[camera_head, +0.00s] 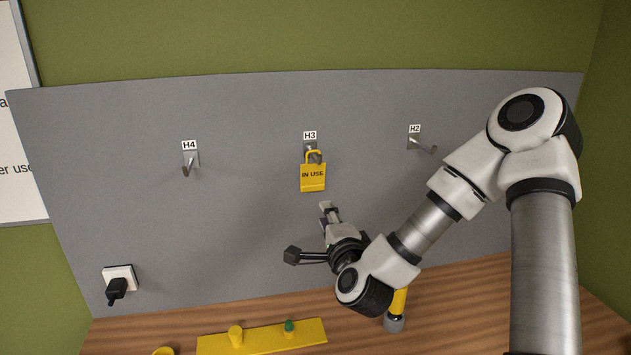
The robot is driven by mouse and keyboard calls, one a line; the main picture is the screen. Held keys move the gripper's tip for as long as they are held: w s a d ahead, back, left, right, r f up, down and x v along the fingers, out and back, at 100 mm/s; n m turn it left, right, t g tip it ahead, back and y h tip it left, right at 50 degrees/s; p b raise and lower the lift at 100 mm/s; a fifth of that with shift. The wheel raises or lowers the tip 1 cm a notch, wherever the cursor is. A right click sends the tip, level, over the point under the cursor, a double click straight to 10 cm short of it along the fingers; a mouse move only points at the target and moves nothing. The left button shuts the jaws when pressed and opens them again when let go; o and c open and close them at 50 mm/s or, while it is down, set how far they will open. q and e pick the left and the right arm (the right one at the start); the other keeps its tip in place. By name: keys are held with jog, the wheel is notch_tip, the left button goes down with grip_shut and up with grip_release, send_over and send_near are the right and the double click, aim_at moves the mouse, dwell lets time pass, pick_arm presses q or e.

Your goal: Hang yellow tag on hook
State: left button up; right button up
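The yellow tag (313,183), marked "IN USE", hangs by its loop on the hook labelled H3 (310,146) on the grey board. My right gripper (308,232) is below the tag and apart from it, with nothing seen between its fingers. Its two fingers are spread, one up near the tag's lower edge and one out to the left. Hook H4 (188,167) to the left and hook H2 (424,147) to the right are bare. My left gripper is not in view.
A yellow strip (262,340) with a yellow knob and a green knob lies on the wooden table (150,330). A yellow-and-grey object (396,318) stands under my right arm. A black plug sits in a white socket (118,272) at the board's lower left.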

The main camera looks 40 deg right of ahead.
jog(key=o, duration=0.6)
jog(key=shift+s+a+n, duration=0.2)
jog(key=shift+s+n, duration=0.05)
jog(key=shift+n, duration=0.05)
jog(key=shift+c, duration=0.2)
jog(key=o, duration=0.4)
jog(key=shift+w+f+n, duration=0.1)
jog(key=shift+f+n, duration=0.05)
jog(key=shift+n, duration=0.55)
jog(key=n+b, duration=0.1)
jog(key=n, duration=1.5)
send_near(313, 166)
jog(key=x, duration=0.3)
jog(key=p+x, duration=0.2)
jog(key=x, duration=0.5)
jog(key=shift+w+d+f, duration=0.1)
jog(key=shift+w+d, duration=0.05)
jog(key=shift+w, duration=0.1)
jog(key=shift+s, duration=0.1)
